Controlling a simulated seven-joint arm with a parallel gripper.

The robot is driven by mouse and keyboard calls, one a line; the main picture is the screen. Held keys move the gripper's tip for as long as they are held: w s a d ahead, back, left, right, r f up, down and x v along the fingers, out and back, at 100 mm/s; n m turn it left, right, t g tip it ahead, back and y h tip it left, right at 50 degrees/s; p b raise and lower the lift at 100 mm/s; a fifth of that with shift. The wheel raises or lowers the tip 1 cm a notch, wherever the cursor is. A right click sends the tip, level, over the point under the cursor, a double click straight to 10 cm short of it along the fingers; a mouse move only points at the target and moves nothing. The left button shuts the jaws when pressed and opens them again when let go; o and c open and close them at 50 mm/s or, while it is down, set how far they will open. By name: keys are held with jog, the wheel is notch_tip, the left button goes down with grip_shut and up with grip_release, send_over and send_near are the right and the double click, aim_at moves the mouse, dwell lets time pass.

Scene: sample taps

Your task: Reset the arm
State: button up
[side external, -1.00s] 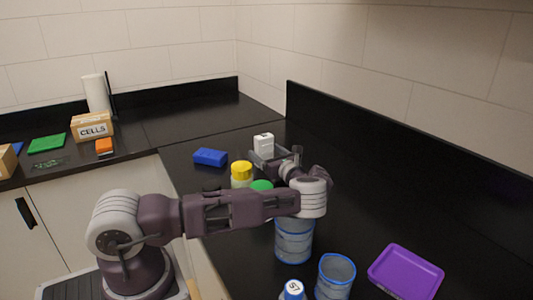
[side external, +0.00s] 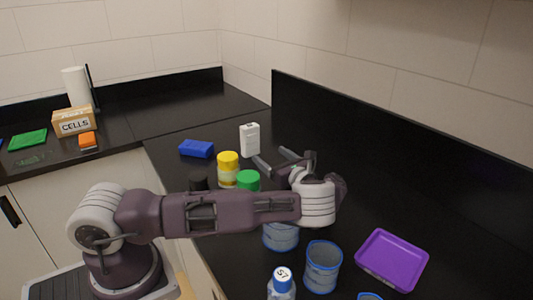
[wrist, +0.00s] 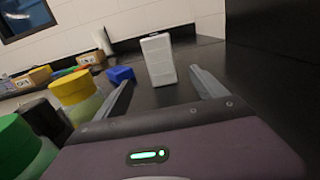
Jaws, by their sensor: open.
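My gripper (side external: 276,160) is over the black counter (side external: 360,210), with its two fingers spread and nothing between them. In the wrist view my gripper (wrist: 165,95) also shows open, its fingers apart on either side. A white box-like bottle (side external: 250,140) stands upright on the counter just beyond the fingertips. It also shows in the wrist view (wrist: 158,59), ahead of the gap between the fingers and apart from them.
A yellow-capped jar (side external: 228,168), a green-capped jar (side external: 248,180) and a blue block (side external: 196,149) are left of the gripper. Blue-rimmed containers (side external: 323,266), a bottle marked 57 (side external: 282,284) and a purple tray (side external: 392,260) are nearer the camera. A black backsplash (side external: 400,150) runs along the right.

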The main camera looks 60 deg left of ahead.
jog(key=shift+s+a+r+n, duration=0.1)
jog(key=shift+s+r+n, duration=0.1)
jog(key=shift+n, duration=0.3)
jog(key=s+n+h, duration=0.1)
jog(key=n, duration=0.1)
jog(key=s+r+n+g+h, duration=0.1)
jog(key=n+h, duration=0.1)
jog(key=s+r+n+g+h, duration=0.1)
jog(key=n, duration=0.2)
jog(key=shift+s+r, duration=0.1)
jog(key=shift+s, duration=0.1)
jog(key=s+d+r+n+t+h, duration=0.2)
jog(key=s+d+r+n+h, duration=0.45)
jog(key=d, duration=0.25)
jog(key=s+d+r+n+t+h, duration=0.3)
jog(key=s+d+r+n+h, duration=0.25)
jog(key=s+d+r, duration=0.3)
jog(key=s+d+r+m+t+h, duration=0.2)
jog(key=s+d, duration=0.7)
jog(key=s, duration=0.4)
jog(key=shift+s+d+t, duration=0.3)
jog(key=shift+d, duration=0.05)
